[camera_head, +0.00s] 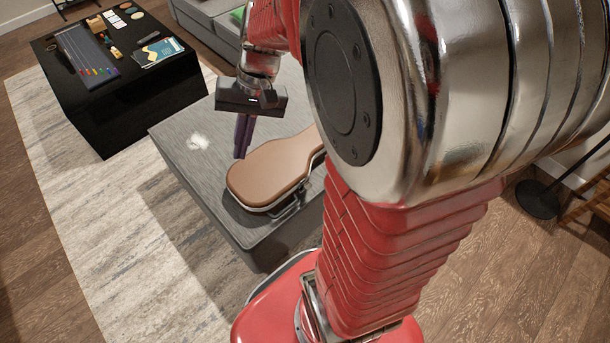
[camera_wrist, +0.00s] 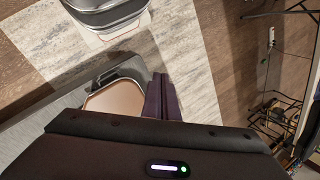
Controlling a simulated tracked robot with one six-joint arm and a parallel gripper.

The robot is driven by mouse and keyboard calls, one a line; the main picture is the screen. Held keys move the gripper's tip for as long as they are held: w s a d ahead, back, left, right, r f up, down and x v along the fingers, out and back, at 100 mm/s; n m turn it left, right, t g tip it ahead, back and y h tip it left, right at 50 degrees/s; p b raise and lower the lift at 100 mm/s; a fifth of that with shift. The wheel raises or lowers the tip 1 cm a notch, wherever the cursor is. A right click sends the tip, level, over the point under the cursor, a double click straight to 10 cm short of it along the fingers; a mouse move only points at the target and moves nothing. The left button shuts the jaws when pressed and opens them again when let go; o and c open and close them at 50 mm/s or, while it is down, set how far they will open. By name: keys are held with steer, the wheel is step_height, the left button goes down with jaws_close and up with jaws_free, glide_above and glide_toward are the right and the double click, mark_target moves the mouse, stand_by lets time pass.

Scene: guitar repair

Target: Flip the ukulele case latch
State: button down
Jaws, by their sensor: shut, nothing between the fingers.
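The ukulele case (camera_head: 272,168) lies flat with its brown lid closed, on a grey, cloth-like low table (camera_head: 180,150). A dark handle or latch-like piece (camera_head: 291,209) shows on its near side, too small to tell which. My arm hides the case's right end. My gripper (camera_head: 240,156) points down with its purple fingers together and empty, near the case's far left end. Whether it touches the case cannot be told. In the wrist view the case's tan lid (camera_wrist: 115,100) is left of my fingers (camera_wrist: 158,77), partly hidden by the gripper body.
A white patch (camera_head: 198,142) lies on the grey table left of my gripper. A black table (camera_head: 120,80) with tools and papers stands at the back left, a grey sofa (camera_head: 210,15) behind. A wire rack (camera_wrist: 275,120) shows at the wrist view's right. The rug at left is clear.

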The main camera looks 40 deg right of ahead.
steer(key=s+a+r+n+t+h, duration=0.4)
steer(key=s+a+r+n+t, duration=0.1)
steer(key=s, duration=0.4)
step_height(320, 180, up, 3)
steer(key=shift+a+f+n, duration=0.15)
steer(key=shift+a+n, duration=0.1)
steer(key=shift+n, duration=0.35)
